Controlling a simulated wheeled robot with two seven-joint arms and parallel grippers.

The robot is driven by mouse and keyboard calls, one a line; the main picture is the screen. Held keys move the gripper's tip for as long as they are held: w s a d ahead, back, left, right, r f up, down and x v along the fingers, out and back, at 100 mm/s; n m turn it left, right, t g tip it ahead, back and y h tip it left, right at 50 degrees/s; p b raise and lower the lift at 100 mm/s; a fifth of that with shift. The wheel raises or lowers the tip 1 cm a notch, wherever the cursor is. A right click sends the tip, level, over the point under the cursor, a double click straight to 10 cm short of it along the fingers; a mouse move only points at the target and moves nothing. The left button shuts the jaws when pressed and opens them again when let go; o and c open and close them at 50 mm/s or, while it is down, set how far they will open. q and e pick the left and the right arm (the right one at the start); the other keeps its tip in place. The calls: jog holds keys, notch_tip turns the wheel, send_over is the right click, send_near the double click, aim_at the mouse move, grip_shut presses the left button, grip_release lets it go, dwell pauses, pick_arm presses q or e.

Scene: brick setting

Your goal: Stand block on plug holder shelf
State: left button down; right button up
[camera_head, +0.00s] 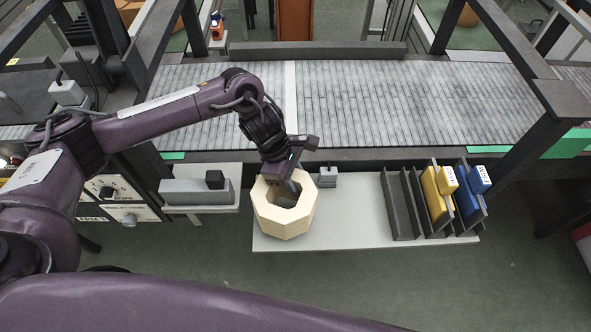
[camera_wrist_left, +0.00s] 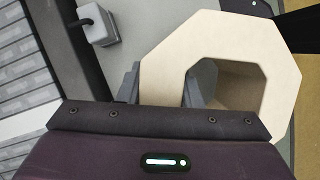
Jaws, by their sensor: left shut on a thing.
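The block is a pale, wood-coloured octagonal ring (camera_head: 265,221) with a wide opening. It is over the left part of a white shelf (camera_head: 345,224); I cannot tell whether it touches the shelf. My left gripper (camera_head: 287,187) reaches down to the block's far side and is shut on its wall. In the left wrist view the block (camera_wrist_left: 265,62) fills the right side, with one finger of the gripper (camera_wrist_left: 160,92) outside the wall and one in the opening. A small grey plug piece (camera_head: 327,178) stands just right of the block. My right gripper is out of view.
Dark dividers (camera_head: 401,205) stand on the shelf's right part, with yellow (camera_head: 433,196) and blue (camera_head: 466,202) items among them. A grey box (camera_head: 196,192) sits on a separate ledge at left. A roller conveyor (camera_head: 390,100) runs behind. The shelf's middle is clear.

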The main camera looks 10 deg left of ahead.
pick_arm(q)
notch_tip(320, 180, down, 3)
jog(key=shift+r+p, duration=0.1)
jog(key=shift+p, duration=0.35)
jog(key=shift+f, duration=0.55)
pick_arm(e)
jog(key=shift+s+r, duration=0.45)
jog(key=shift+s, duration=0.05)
pick_arm(q)
jog(key=c, duration=1)
grip_release()
jog(key=shift+s+f, duration=0.1)
jog(key=shift+c, duration=0.2)
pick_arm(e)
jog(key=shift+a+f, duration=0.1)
pick_arm(q)
jog(key=b+v, duration=0.3)
jog(key=v, duration=0.7)
jog(key=shift+a+r, duration=0.1)
jog(key=shift+r, duration=0.25)
jog(key=shift+a+r, duration=0.25)
jog(key=shift+r, duration=0.4)
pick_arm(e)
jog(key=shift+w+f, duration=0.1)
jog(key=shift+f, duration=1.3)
